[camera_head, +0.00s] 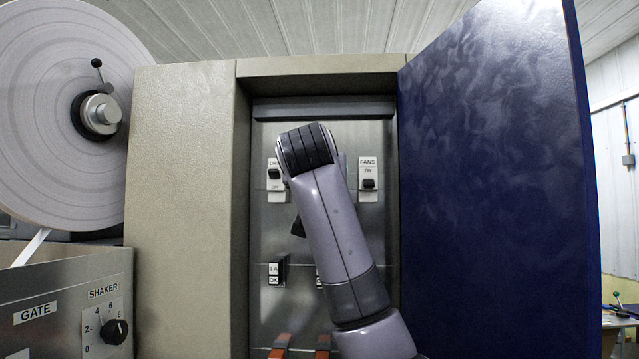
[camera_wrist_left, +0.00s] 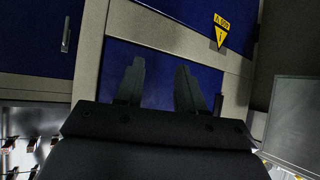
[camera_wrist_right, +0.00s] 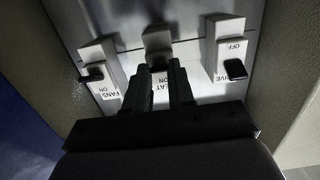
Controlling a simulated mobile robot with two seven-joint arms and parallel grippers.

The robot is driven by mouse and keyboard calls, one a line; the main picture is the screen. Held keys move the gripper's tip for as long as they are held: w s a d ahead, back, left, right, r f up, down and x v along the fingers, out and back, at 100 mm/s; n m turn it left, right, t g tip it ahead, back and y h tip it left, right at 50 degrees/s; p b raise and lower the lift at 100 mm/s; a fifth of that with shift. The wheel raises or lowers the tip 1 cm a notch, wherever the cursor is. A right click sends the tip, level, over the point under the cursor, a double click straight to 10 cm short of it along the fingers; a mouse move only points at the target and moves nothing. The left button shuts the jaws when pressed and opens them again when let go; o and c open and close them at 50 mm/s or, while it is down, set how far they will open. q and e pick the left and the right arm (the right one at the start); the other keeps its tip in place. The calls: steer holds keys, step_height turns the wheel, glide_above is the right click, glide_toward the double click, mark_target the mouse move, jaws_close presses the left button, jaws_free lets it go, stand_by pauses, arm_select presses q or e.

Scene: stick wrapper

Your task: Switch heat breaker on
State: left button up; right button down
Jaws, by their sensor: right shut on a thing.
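The heat breaker (camera_wrist_right: 159,40) is the middle switch of three in the right wrist view, where the picture is upside down. Its "ON" label shows, and its dark lever sits on the opposite, OFF side. My right gripper (camera_wrist_right: 159,68) is at this lever with its fingers close together, shut on it. My left gripper (camera_wrist_left: 160,68) is open and empty in the left wrist view, in front of blue and beige cabinet panels.
The drive breaker (camera_head: 275,174) has its lever up; the fans breaker (camera_head: 369,182) has its lever down. The open blue door (camera_head: 490,180) bounds the right, and the beige cabinet frame (camera_head: 185,200) the left. Smaller switches (camera_head: 277,272) and orange-red levers (camera_head: 281,343) sit lower.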

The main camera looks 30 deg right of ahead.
steer(key=shift+r+g+y, duration=1.2)
steer(key=shift+g, duration=0.5)
steer(key=c, duration=1)
jaws_free()
steer(key=shift+f, duration=0.1)
steer(key=shift+o, duration=0.2)
steer(key=b+v, duration=0.1)
steer(key=v, duration=0.6)
steer(key=shift+r, duration=0.25)
